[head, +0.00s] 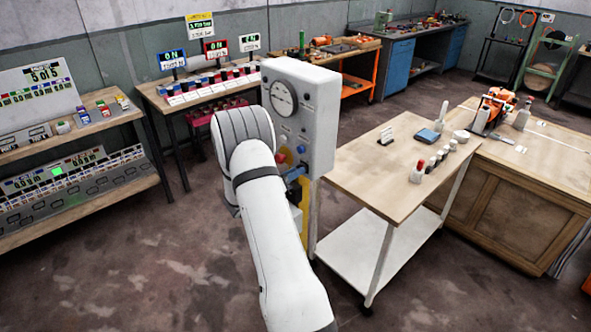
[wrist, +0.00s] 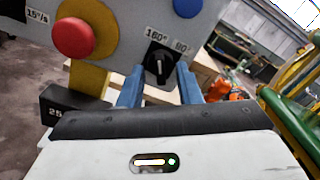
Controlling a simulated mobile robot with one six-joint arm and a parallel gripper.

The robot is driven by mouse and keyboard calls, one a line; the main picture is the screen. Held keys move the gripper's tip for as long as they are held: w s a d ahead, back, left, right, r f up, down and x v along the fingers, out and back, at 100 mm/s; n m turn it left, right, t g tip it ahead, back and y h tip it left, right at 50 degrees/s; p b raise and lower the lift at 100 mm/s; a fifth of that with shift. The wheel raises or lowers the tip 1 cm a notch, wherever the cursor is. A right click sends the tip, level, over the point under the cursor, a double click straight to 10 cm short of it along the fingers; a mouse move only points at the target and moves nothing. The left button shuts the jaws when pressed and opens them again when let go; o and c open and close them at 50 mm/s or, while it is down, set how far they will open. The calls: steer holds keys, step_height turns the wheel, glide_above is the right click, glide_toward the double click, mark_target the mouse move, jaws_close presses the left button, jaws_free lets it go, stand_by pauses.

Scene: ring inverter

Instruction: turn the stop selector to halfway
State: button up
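The stop selector (wrist: 159,66) is a black knob with a pale pointer line on a dark plate, with "160°" and "80" labels above it in the wrist view. The pointer looks close to upright in that tilted view. My gripper (wrist: 160,78) has two blue fingers, one on each side of the knob, with gaps visible between them and it. It is open, and I cannot tell whether a finger touches the knob. In the head view my gripper (head: 296,173) is at the lower front of the grey panel box (head: 315,105); my arm hides the selector there.
A red button (wrist: 73,38) on a yellow backing and a blue button (wrist: 187,6) are close by on the panel. A black block (wrist: 68,103) marked "25" is at lower left. A wooden-topped cart (head: 370,185) stands right of the panel; the floor at left is clear.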

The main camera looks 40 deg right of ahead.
steer(key=shift+d, duration=0.4)
steer(key=shift+c, duration=0.5)
steer(key=c, duration=0.4)
steer(key=shift+c, duration=0.5)
